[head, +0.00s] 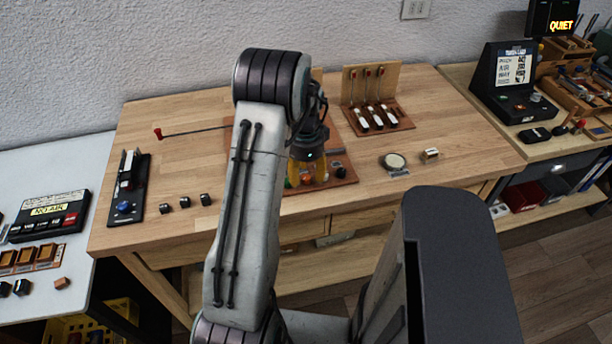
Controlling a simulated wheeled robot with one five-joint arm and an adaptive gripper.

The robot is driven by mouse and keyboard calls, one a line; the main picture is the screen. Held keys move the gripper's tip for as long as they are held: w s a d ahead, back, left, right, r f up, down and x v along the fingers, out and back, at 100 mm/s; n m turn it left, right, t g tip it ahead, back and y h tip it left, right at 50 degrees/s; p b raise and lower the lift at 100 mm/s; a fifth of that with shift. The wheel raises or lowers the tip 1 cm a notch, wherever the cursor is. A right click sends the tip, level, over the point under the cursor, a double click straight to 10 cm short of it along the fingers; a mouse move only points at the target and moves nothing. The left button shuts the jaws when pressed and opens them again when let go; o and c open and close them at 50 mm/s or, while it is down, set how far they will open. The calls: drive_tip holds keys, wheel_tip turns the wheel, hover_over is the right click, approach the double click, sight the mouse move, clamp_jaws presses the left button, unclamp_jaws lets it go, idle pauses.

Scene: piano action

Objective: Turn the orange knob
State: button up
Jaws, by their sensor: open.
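My gripper (306,178), with yellow fingers, points down over a brown board (345,179) on the wooden bench. It is open. A small reddish-orange spot shows between and behind the fingers, low over the board; I cannot tell whether it is the orange knob or whether the fingers touch it. My arm and gripper hide much of this board.
The wooden bench (450,150) carries a lever panel (376,112) behind, a round disc (394,161) at right, and a black device with a blue knob (124,207) at left. A red-tipped rod (158,134) lies behind my arm. Small black cubes (185,202) stand near the front edge.

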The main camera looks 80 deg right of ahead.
drive_tip(key=shift+f, duration=0.65)
drive_tip(key=shift+c, duration=0.2)
clamp_jaws()
